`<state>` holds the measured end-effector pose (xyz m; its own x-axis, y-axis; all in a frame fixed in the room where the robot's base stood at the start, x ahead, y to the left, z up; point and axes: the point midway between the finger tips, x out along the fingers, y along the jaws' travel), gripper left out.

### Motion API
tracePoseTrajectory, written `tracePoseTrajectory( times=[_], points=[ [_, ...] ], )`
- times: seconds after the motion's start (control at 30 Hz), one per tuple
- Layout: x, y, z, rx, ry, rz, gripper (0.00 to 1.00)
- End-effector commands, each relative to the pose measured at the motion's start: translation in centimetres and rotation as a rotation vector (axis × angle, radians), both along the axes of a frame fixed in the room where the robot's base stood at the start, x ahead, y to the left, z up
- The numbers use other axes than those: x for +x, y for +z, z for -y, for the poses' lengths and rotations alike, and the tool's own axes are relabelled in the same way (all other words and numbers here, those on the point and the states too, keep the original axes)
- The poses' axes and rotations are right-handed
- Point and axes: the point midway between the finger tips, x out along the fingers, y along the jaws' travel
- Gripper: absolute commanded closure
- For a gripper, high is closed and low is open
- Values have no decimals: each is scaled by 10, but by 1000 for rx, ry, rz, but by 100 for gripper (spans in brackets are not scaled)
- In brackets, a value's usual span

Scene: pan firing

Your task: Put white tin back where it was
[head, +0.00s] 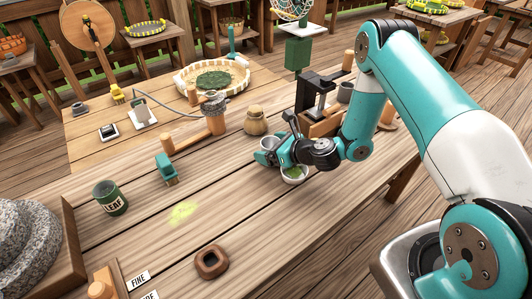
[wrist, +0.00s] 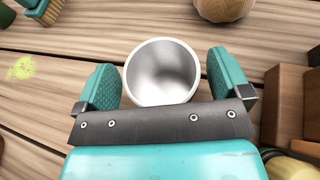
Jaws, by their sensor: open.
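The white tin (wrist: 162,72) stands upright on the wooden table, with a white rim and a grey, empty-looking inside. My gripper (wrist: 160,60) is open, with one teal finger on each side of the tin and a narrow gap visible at each side. In the head view my gripper (head: 267,154) is low at the table, and the tin (head: 269,142) shows only in part between the fingers.
A wooden stand with a black press (head: 316,95) is to the right. A teal brush (head: 166,169), a green LEAF can (head: 109,197) and a yellow-green powder patch (head: 184,212) lie left. The front middle is mostly clear.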

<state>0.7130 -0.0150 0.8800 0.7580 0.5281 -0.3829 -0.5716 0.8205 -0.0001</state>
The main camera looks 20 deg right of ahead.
Motion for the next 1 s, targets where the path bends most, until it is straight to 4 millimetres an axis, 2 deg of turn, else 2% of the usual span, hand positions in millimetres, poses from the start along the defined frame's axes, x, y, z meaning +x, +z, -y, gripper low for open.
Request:
tracePoseTrajectory(
  times=[0.17, 0.27, 0.4, 0.47, 0.5, 0.77, 0.87, 1.0],
  points=[
    [0, 0, 0, 0, -1, 0, 5],
    [0, 0, 0, 1, 0, -1, 25],
    [0, 0, 0, 0, 0, 0, 58],
    [0, 0, 0, 0, 0, 0, 59],
    [0, 0, 0, 0, 0, 0, 63],
    [0, 3, 0, 1, 0, 1, 63],
    [1, 10, 0, 0, -1, 2, 63],
    [1, 32, 0, -1, 0, 4, 63]
  ],
)
